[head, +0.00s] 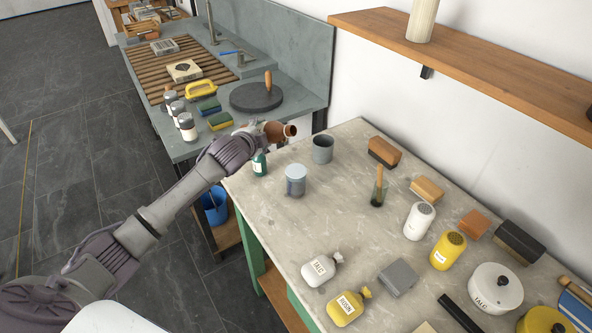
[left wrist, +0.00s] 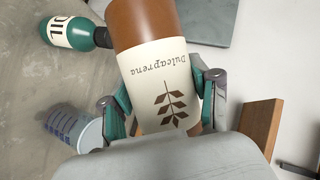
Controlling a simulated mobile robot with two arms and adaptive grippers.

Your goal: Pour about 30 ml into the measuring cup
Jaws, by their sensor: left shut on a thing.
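My left gripper (head: 268,133) is shut on a brown bottle (head: 279,131) with a cream label. In the left wrist view the bottle (left wrist: 150,70) reads "Dulcaprena" upside down, between the two fingers (left wrist: 165,104). The head view shows the bottle tilted well over, above the far left corner of the table; no liquid is seen leaving it. The measuring cup (head: 295,181), clear with blue marks, stands upright on the table, below and nearer than the bottle. The cup also shows in the left wrist view (left wrist: 70,128); its contents cannot be told. My right gripper is not in view.
A green oil bottle (head: 259,164) and a grey cup (head: 322,149) stand close to the measuring cup. A brush (head: 378,188), shakers (head: 419,221) and bags (head: 321,268) occupy the table further right and nearer. A shelf (head: 480,58) overhangs along the wall.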

